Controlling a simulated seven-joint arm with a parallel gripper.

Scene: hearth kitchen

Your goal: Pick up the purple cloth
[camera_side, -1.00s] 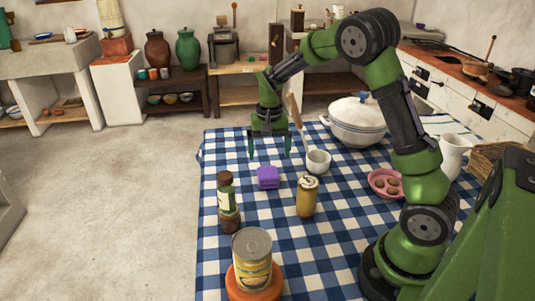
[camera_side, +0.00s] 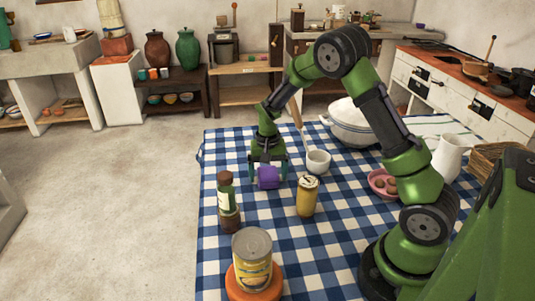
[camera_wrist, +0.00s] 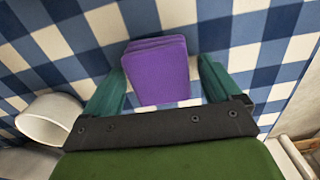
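The purple cloth (camera_side: 268,178) is a small folded block lying on the blue and white checked tablecloth. My gripper (camera_side: 267,170) is down at the cloth, just behind it in the side view. In the wrist view, the cloth (camera_wrist: 157,70) lies between the two green fingers of my gripper (camera_wrist: 160,72). The fingers stand apart, one on each side, with gaps to the cloth's sides visible near their bases. Whether the fingertips touch the cloth is hard to see.
A white cup (camera_side: 318,162) with a wooden-handled utensil stands close to the right of my gripper. A dark bottle (camera_side: 228,205) and a jar (camera_side: 307,197) stand nearer the camera. A can (camera_side: 252,262) sits on an orange base. A white pot (camera_side: 352,125) is behind.

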